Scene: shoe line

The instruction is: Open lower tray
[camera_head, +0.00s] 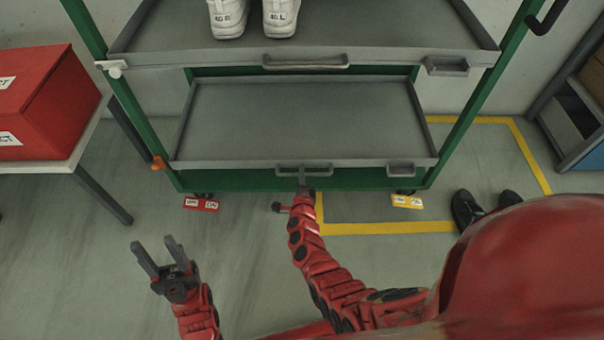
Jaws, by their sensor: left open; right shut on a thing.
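The lower tray (300,115) is a grey, empty tray low in the green-framed rack, and its front edge stands out a little from under the upper tray. My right gripper (303,180) is shut on the lower tray's handle (318,169) at the middle of its front edge. The gripper's fingertips are small in view and partly merge with the handle. My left gripper (158,258) is open and empty, above the floor in front of the rack and to the left, apart from everything.
The upper tray (400,50) holds a pair of white shoes (254,15). A red box (40,100) sits on a table (75,150) at left. Black shoes (482,208) stand on the floor at right near yellow floor tape (530,155).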

